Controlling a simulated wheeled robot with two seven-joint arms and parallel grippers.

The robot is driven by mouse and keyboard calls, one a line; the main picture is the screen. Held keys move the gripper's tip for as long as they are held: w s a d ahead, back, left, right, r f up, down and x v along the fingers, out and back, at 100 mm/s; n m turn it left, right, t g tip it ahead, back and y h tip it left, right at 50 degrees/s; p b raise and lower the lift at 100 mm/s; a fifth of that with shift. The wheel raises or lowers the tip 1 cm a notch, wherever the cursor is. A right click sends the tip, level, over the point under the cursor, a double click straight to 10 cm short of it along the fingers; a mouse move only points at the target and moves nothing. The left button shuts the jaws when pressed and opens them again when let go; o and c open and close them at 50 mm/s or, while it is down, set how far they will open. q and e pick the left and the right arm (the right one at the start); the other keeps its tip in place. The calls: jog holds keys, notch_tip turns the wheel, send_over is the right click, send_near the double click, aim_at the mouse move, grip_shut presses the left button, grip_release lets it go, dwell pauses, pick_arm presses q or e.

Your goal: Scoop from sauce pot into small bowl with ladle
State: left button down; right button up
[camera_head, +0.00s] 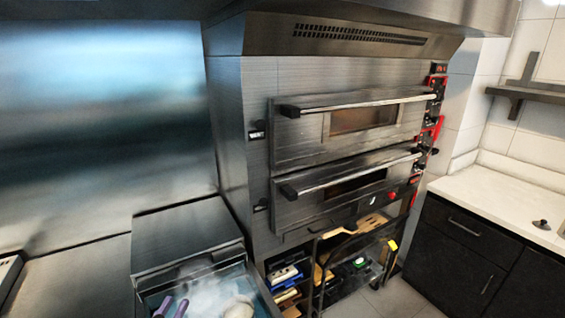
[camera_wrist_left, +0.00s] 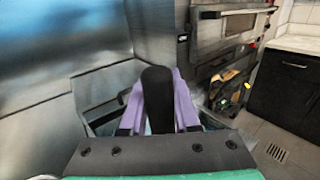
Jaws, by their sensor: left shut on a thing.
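My left gripper (camera_head: 171,306) shows as purple fingertips at the bottom edge of the head view, over an open steel bin. In the left wrist view the purple fingers (camera_wrist_left: 159,110) are shut on a thick black handle (camera_wrist_left: 157,92), which appears to be the ladle's. The ladle's bowl end is hidden. A pale rounded thing (camera_head: 238,308), perhaps the small bowl, is partly cut off at the bottom of the head view, right of the gripper. I cannot make out the sauce pot. My right gripper is not in view.
The steel bin (camera_head: 259,287) has a raised steel cover (camera_head: 185,235) behind it. A double-deck oven (camera_head: 345,120) stands behind and to the right, with shelves of boxes below. A white counter (camera_head: 500,200) on black cabinets is at far right. Bare floor lies between.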

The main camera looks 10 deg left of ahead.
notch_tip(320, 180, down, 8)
jog(key=b, duration=0.8)
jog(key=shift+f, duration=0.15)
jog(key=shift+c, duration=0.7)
pick_arm(q)
jog(key=w+d+f+m+g+h, duration=0.2)
jog(key=d+f+m+h, duration=0.4)
jog(key=d+h, duration=0.3)
jog(key=shift+d+f, duration=0.2)
jog(key=shift+f, duration=0.3)
